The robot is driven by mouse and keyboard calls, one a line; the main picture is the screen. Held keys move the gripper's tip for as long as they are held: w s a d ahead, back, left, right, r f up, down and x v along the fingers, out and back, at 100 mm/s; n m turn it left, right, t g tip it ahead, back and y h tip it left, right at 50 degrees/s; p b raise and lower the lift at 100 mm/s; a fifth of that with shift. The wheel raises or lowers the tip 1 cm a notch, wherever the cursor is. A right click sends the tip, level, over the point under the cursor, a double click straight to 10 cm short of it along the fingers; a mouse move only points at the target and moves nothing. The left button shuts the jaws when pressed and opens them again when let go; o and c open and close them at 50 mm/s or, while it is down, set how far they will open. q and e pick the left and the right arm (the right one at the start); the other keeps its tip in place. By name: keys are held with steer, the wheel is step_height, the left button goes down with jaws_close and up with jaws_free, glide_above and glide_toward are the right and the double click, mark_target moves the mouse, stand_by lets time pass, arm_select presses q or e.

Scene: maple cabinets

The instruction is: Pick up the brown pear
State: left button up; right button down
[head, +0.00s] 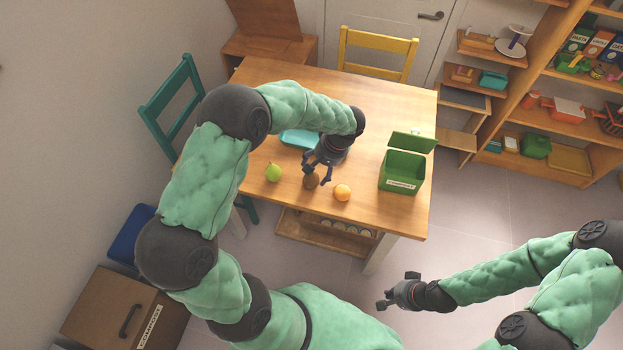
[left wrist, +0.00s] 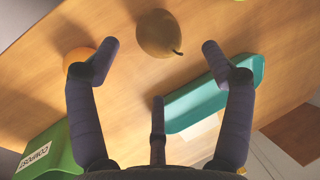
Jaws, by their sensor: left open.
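The brown pear (head: 311,180) lies on the wooden table near its front edge, between a green pear and an orange. In the left wrist view the brown pear (left wrist: 159,34) lies ahead of my left gripper's fingertips, between their lines, with its stem toward the lower right. My left gripper (head: 319,172) is over the table just behind the brown pear and partly covers it in the head view. Its fingers (left wrist: 157,58) are spread open with nothing between them.
The green pear (head: 273,172) is left and the orange (head: 342,192) right of the brown pear. A teal tray (head: 296,138) lies behind the gripper. A green compost bin (head: 402,171) with its lid up stands at the table's right. Chairs and shelves surround the table.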

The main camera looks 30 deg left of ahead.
mark_target(316, 175)
arm_select(q)
steer(key=x, duration=0.2)
steer(key=shift+w+f, duration=0.1)
steer(key=shift+f, duration=0.25)
steer(key=shift+a+f+b, duration=0.1)
steer(key=shift+f+b, duration=0.25)
steer(key=shift+b, duration=0.05)
steer(key=b+x, duration=0.1)
steer(key=x, duration=0.1)
steer(key=s+x, duration=0.1)
steer(key=x, duration=0.1)
steer(key=shift+f+b, duration=0.2)
steer(key=shift+b, duration=0.15)
steer(key=c, duration=1.3)
